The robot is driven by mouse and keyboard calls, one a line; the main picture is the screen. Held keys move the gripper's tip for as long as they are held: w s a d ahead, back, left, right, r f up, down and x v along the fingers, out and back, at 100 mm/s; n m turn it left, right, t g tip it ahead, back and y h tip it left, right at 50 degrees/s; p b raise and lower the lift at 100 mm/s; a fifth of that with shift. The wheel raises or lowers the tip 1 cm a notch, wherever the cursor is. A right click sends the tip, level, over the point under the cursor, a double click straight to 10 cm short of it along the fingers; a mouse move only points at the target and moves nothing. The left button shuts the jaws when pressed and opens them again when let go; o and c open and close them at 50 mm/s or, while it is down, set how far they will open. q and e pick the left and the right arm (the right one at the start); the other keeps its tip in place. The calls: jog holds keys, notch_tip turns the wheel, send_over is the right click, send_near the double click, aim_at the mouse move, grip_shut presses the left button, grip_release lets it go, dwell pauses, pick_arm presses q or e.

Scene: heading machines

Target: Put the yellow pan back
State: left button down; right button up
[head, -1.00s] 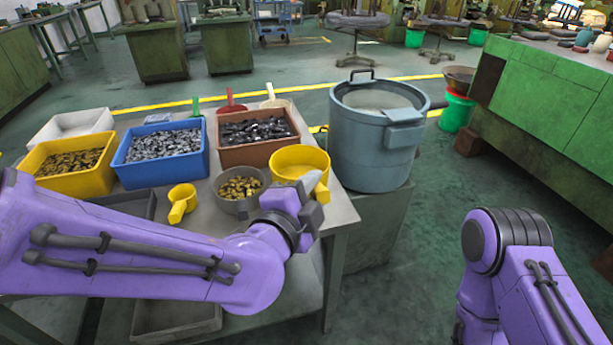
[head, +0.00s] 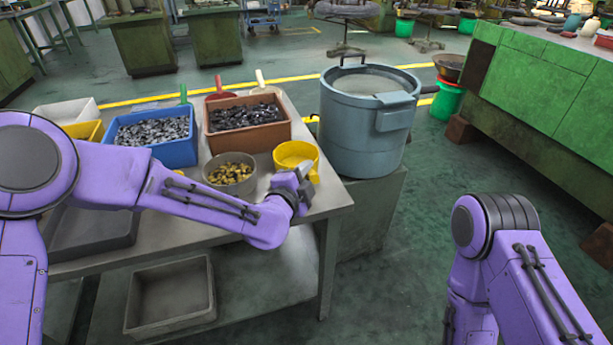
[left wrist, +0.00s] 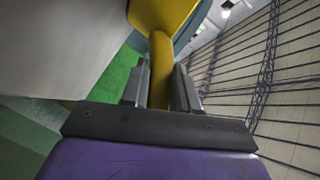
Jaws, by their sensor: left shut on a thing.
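The yellow pan (head: 296,154) is at the right end of the table, beside the grey bowl (head: 230,174) of brass-coloured parts. My left gripper (head: 303,177) is shut on the pan's handle. In the left wrist view the handle of the yellow pan (left wrist: 159,62) runs between the two fingers, with part of the pan's body above. I cannot tell whether the pan touches the table or is held just above it. My right arm shows at the lower right, but its gripper is out of view.
The table (head: 262,205) holds a blue bin (head: 176,154) and a brown bin (head: 250,140) of metal parts, with a yellow bin (head: 84,131) partly hidden by my arm. A large blue-grey drum (head: 362,140) stands close right of the pan. Open floor lies front right.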

pick_arm(q)
jog(key=c, duration=0.8)
grip_release()
jog(key=shift+c, duration=0.2)
jog(key=v, duration=1.2)
jog(key=shift+s, duration=0.1)
